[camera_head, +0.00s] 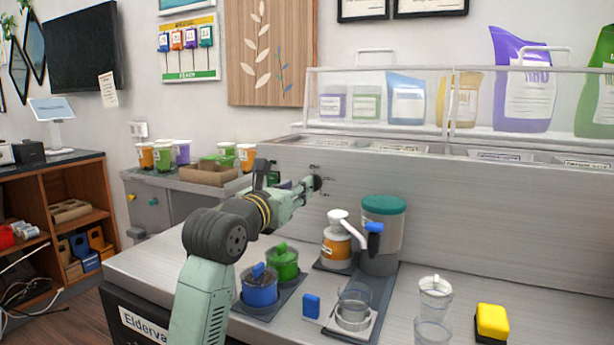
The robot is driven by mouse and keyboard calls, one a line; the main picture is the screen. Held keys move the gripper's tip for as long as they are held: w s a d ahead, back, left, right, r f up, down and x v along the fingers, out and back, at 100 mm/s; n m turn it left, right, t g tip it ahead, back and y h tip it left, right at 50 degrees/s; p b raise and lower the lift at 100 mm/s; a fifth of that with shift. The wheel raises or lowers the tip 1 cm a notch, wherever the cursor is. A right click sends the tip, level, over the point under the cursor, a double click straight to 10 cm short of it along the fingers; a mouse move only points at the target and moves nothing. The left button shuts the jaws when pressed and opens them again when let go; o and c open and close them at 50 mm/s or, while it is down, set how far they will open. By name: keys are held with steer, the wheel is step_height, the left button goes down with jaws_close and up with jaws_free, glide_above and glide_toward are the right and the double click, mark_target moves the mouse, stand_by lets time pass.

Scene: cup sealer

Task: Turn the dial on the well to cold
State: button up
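The well is the long metal counter unit with a brushed front panel (480,215) under a glass guard. A small dark dial (318,183) appears on this panel at its left part, with tiny marks around it that are too small to read. My gripper (308,186) reaches in from the left, its tip at or right beside the dial. I cannot tell whether it touches. The gripper's fingers are small and seen from the side, so their opening is unclear. The dial's setting cannot be read.
Below the panel stand a pump bottle (338,245), a grey canister with a teal lid (383,235), blue (260,288) and green (284,265) lidded containers, a clear cup (434,300) and a yellow block (491,322). The panel right of my gripper is bare.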

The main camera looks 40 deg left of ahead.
steer(key=p+x, duration=0.1)
steer(key=x, duration=0.5)
steer(key=shift+w+p, duration=0.2)
steer(key=shift+p, duration=0.1)
jaws_close()
